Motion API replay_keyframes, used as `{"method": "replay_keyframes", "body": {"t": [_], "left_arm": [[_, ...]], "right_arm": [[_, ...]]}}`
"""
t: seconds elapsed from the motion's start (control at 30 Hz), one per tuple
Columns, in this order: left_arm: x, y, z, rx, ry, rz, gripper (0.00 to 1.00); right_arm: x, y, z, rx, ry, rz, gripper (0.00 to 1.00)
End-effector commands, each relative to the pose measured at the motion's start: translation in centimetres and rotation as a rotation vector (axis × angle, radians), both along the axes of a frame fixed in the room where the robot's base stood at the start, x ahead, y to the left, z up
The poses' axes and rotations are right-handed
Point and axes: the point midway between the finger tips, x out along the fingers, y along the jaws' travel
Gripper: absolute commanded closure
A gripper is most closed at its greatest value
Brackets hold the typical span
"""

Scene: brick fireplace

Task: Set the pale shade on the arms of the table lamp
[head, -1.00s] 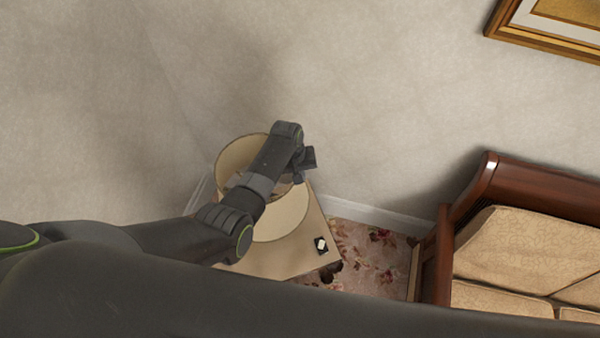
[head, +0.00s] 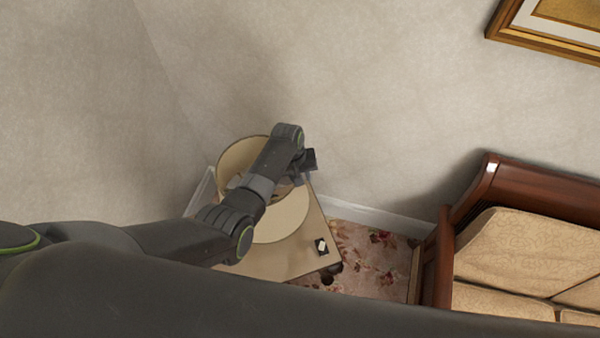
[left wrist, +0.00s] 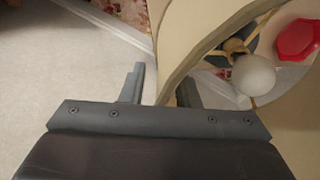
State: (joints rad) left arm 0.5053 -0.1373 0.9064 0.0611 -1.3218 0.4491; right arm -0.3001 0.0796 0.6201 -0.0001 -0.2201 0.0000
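The pale cream shade (head: 283,221) is tilted above the small table, partly hidden behind my left arm in the head view. In the left wrist view the shade (left wrist: 178,32) shows its curved wall and rim. My left gripper (head: 302,168) is at the shade's rim. In the left wrist view the left gripper (left wrist: 160,90) has its fingers apart, one outside the rim and one inside, with gaps visible beside the wall. The table lamp's round white bulb (left wrist: 254,75) and brass fitting show within the rim. Whether the shade rests on the lamp's arms is hidden. My right gripper is out of view.
The small tan table (head: 262,264) stands by the wall corner. A small black-and-white item (head: 321,246) lies near its edge. A red object (left wrist: 298,40) shows beside the bulb. A wooden sofa (head: 520,245) stands to the right, with flowered carpet between.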

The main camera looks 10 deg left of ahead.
Motion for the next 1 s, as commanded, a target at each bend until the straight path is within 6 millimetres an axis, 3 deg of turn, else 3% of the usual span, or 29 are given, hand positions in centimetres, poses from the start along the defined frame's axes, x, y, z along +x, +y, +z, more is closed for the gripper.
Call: {"method": "replay_keyframes", "body": {"t": [0.27, 1.0], "left_arm": [[0.0, 0.2, 1.8, -0.001, -0.002, 0.0, 0.72], [-0.5, 2.3, 14.0, 0.001, -0.006, 0.0, 0.72]], "right_arm": [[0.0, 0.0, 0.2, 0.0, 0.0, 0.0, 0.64], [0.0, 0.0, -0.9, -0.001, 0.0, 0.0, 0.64]]}}
